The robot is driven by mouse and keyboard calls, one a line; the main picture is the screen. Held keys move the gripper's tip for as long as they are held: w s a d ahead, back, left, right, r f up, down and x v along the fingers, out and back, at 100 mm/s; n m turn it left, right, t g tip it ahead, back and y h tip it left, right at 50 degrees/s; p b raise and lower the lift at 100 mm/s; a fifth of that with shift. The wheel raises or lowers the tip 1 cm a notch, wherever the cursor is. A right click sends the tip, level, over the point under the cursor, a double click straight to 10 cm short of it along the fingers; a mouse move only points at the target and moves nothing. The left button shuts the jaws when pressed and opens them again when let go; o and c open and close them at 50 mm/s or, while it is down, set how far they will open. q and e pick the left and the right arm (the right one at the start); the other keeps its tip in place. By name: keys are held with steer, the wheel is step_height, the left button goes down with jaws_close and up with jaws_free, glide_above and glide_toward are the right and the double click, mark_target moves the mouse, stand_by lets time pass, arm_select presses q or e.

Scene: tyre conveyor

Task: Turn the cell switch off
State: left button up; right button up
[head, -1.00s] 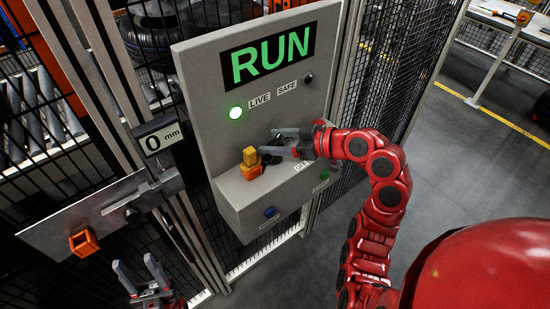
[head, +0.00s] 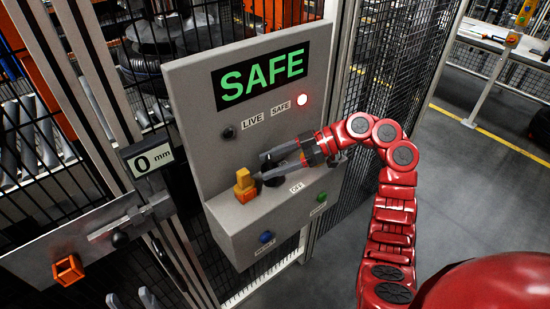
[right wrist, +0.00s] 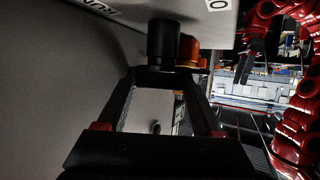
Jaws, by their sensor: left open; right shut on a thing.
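The grey control panel (head: 205,120) has a sign (head: 262,76) reading SAFE. The lamp by the SAFE label (head: 302,100) glows red, and the lamp by the LIVE label (head: 228,132) is dark. My right gripper (head: 262,168) is at the black switch on the panel's ledge, near the OFF label (head: 297,188). In the right wrist view the black switch handle (right wrist: 163,45) is at the fingertips, which are shut on it. The switch is mostly hidden by the fingers in the head view. My left gripper (head: 130,301) is open and empty at the bottom edge, partly cut off.
A yellow and orange block (head: 245,187) stands on the ledge close to my right fingertips. A blue button (head: 266,237) and a green button (head: 321,197) are on the ledge's front.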

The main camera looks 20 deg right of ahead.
steer(key=shift+s+a+f+n+g+p, duration=0.15)
steer(key=shift+a+n+g+p, duration=0.15)
steer(key=shift+g, duration=0.2)
steer(key=o, duration=1.4)
steer(key=shift+r, duration=0.2)
steer(key=shift+c, duration=0.2)
steer(key=shift+r, duration=0.15)
steer(key=shift+r, duration=0.1)
